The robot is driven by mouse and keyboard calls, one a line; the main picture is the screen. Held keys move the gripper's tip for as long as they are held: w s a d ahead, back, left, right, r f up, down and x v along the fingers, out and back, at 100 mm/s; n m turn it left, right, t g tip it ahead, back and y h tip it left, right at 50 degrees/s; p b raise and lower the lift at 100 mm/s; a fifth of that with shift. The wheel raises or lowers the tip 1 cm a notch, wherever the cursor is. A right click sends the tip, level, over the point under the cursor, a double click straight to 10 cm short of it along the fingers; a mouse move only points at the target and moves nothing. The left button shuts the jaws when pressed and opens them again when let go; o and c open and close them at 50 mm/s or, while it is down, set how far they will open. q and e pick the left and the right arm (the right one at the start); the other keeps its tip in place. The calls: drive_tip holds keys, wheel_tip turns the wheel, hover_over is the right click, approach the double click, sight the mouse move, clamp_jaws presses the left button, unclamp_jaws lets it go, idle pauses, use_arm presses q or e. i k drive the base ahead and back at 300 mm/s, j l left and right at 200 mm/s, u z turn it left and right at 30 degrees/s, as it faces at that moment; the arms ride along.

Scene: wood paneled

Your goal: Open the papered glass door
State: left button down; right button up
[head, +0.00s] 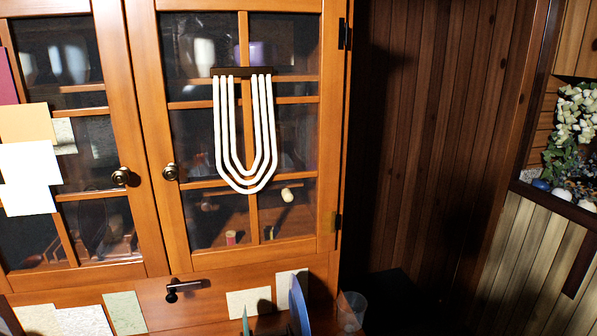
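The papered glass door (112,120) is the left door of a wooden cabinet, with its left part cut off by the picture edge. An orange sheet (28,123), white sheets (30,163) and a magenta sheet (6,78) cover some of its panes. The door appears closed, beside the other glass door. Neither of my grippers shows in the head view.
Below are a dark handle (185,288), papers (125,312) and a blue disc-like object (299,305). A clear cup (351,312) stands lower right.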

sight(29, 167)
drive_tip(key=u, duration=1.35)
